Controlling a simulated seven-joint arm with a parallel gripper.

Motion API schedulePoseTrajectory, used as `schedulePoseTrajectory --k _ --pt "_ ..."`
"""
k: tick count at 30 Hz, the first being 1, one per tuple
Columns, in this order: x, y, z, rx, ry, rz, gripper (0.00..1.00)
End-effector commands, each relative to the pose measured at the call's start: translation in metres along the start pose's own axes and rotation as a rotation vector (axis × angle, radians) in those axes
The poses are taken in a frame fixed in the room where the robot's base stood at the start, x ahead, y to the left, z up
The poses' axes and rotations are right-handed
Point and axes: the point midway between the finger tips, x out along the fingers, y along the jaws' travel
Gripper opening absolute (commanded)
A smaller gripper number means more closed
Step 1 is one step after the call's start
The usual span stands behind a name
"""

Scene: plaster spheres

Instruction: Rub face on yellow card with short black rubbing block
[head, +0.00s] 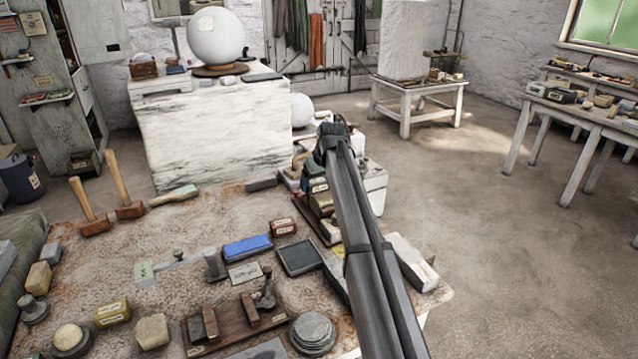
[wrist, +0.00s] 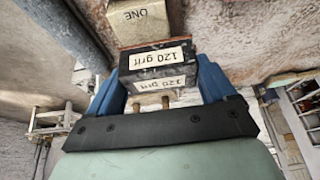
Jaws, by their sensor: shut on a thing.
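My gripper (wrist: 158,72) is shut on a black block (wrist: 152,57) in the wrist view. The block has white labels reading "120 grit" and sits between the two blue fingers. A tan block (wrist: 145,22) with lettering ending in "ONE" lies just beyond it; I cannot tell whether they touch. In the head view my arm reaches away over the bench's right side, and its dark far end (head: 333,130) is near the bench's back right corner. The held block cannot be made out there. A thin yellow edge (head: 337,272) shows beside the arm; I cannot tell whether it is the yellow card.
The bench top (head: 110,255) holds a blue block (head: 247,247), a dark tray (head: 299,257), a brown rack (head: 235,325), mallets (head: 95,205) and several small blocks. A white plinth (head: 205,125) with a plaster sphere (head: 216,36) stands behind. Open floor lies right.

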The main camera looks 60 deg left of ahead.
Motion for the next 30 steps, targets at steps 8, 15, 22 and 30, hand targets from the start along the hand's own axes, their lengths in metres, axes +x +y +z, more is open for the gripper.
schedulePoseTrajectory --k 8,15,22,30 --pt "-0.0006 -0.0001 0.0001 0.000 0.001 0.000 0.45" --pt "0.0004 -0.0002 0.0006 0.000 0.001 0.000 0.45" --pt "0.0037 -0.0001 0.0020 0.000 0.001 0.000 0.45" --pt "0.0075 -0.0001 0.0037 0.000 0.001 0.000 0.45"
